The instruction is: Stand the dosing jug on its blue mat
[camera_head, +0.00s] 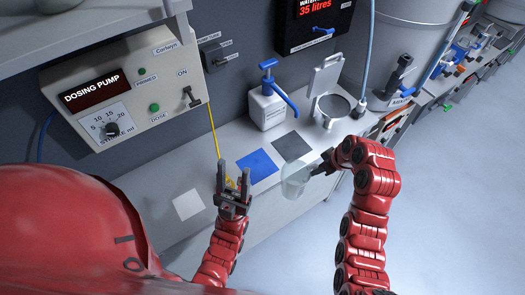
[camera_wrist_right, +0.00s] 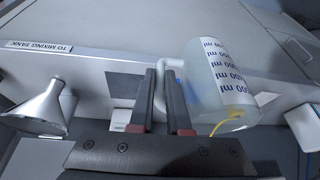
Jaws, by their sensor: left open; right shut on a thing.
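The dosing jug (camera_head: 296,181) is clear, with ml markings that show in the right wrist view (camera_wrist_right: 217,78). My right gripper (camera_head: 328,163) is shut on its handle; the fingers (camera_wrist_right: 162,82) close around the handle in the wrist view. The jug is held near the counter's front edge, right of and nearer than the blue mat. The blue mat (camera_head: 256,166) lies flat and bare on the counter. My left gripper (camera_head: 234,184) is open and empty, left of the blue mat. Whether the jug touches the counter I cannot tell.
A dark grey mat (camera_head: 291,146) lies beside the blue one, and a white mat (camera_head: 188,204) lies to the left. A white pump bottle (camera_head: 267,105) and a lidded hopper opening (camera_head: 333,105) stand behind. In the wrist view a metal funnel (camera_wrist_right: 40,105) shows at left.

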